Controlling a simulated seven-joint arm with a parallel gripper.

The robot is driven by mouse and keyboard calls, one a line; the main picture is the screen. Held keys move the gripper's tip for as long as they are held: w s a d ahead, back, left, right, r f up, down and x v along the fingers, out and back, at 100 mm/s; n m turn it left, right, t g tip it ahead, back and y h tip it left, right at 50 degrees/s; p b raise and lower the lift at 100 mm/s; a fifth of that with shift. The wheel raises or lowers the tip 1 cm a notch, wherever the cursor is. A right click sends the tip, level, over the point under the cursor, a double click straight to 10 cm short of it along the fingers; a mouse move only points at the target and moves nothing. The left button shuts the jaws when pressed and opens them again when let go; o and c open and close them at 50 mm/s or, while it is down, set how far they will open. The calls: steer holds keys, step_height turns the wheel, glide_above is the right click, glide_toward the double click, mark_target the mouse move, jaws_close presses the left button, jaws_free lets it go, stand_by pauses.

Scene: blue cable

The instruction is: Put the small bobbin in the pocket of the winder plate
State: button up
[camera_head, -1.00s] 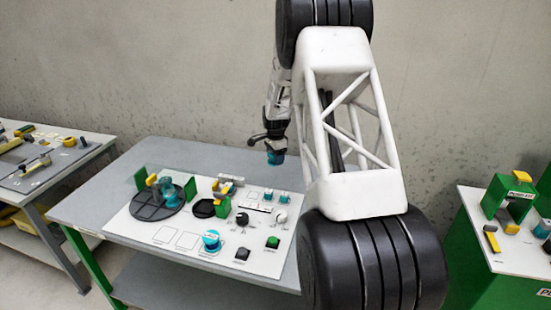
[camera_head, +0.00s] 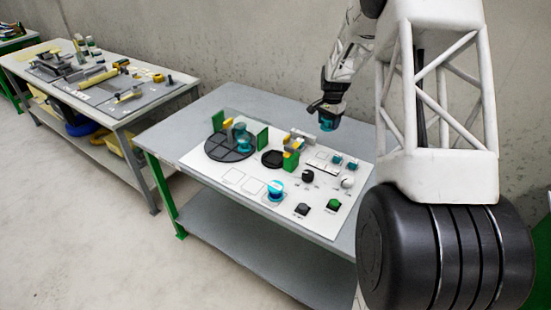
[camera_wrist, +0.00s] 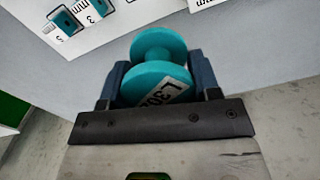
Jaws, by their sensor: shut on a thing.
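My gripper (camera_head: 327,109) is shut on a teal bobbin (camera_wrist: 155,72), held between the two dark fingers in the wrist view. The bobbin has two round flanges, and its near flange bears a partly readable white label. In the head view the held bobbin (camera_head: 328,123) hangs above the back right of the panel, clear of it. A dark round plate (camera_head: 215,150) with a teal bobbin (camera_head: 242,138) on it lies at the panel's left. A smaller dark ring-like part (camera_head: 272,158) lies beside it. I cannot tell which holds the pocket.
The white panel (camera_head: 240,178) lies on a grey table (camera_head: 262,105). Green upright blocks (camera_head: 263,138), knobs (camera_head: 348,182) and a blue-teal spool (camera_head: 275,190) stand on it. Two small teal pieces (camera_head: 337,159) sit at its back right. A second cluttered table stands left.

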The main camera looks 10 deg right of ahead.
steer(key=s+a+n, duration=0.1)
steer(key=a+n, duration=0.7)
steer(key=a, duration=0.3)
steer(key=s+a+r+n, duration=0.1)
steer(key=s+a+n, duration=0.1)
steer(key=a+n, duration=0.6)
steer(key=a, duration=0.4)
steer(key=shift+r, duration=0.25)
steer(key=shift+s+d+f, duration=0.1)
steer(key=shift+f, duration=0.05)
glide_above(274, 157)
steer(key=shift+f, duration=3)
steer(key=shift+f, duration=1.85)
steer(key=shift+f, duration=0.4)
